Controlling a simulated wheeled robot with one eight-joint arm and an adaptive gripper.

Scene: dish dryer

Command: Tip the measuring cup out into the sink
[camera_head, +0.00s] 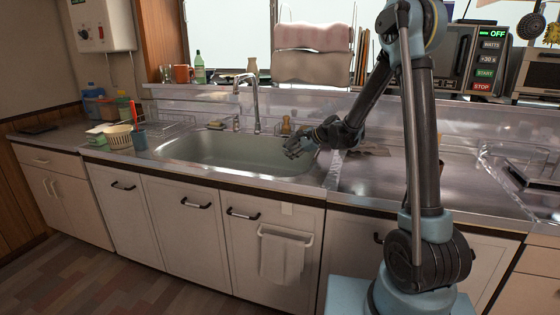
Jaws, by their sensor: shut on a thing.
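The sink (215,150) is a wide steel basin in the middle of the counter. My gripper (292,150) is above the sink's right end, reaching in from the right. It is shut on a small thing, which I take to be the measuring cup. The cup's outline blends with the dark fingers, so I cannot tell its tilt or what is in it. No poured water can be made out.
The faucet (255,105) stands at the sink's back edge, left of my gripper. The steel counter (380,178) to the right is mostly clear. A towel (283,258) hangs below the sink.

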